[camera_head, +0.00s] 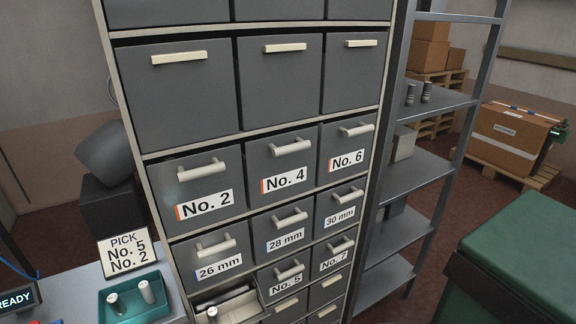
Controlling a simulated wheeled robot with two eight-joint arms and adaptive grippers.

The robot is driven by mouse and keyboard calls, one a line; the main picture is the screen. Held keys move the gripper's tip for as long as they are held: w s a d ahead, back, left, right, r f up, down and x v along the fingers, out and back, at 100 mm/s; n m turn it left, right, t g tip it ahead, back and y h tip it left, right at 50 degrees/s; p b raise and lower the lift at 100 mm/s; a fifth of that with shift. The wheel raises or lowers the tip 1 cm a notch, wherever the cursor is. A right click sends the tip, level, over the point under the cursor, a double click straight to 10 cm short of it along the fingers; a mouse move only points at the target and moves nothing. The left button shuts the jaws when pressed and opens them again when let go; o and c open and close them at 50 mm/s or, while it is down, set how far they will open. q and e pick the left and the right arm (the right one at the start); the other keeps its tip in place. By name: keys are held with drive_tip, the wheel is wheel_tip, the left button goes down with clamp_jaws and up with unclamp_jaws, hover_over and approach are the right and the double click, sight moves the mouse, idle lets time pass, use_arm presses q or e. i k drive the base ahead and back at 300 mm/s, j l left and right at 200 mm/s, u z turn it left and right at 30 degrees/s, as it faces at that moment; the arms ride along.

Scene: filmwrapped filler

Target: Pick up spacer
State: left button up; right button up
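A sign (124,252) reading "PICK No. 5 No. 2" stands on the bench at the lower left. In front of it a green tray (135,312) holds two short pale cylinders, one on the left (113,303) and one on the right (147,292); they look like spacers. At the bottom, an open drawer (240,309) shows another small pale cylinder (212,314). The labelled drawers No. 2 (203,193), No. 4 (283,170), No. 6 (346,151), No. 5 (284,282) and No. 7 (334,258) look shut. Neither of my grippers is in view.
The grey drawer cabinet (178,103) fills the middle. A metal shelf rack (398,180) stands to its right with two grey cylinders on it. A green-topped box or bench (525,250) is at the lower right. A "READY" display (16,299) is at the left edge.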

sight(114, 301)
drive_tip(key=u, duration=1.5)
drive_tip(key=i, duration=0.05)
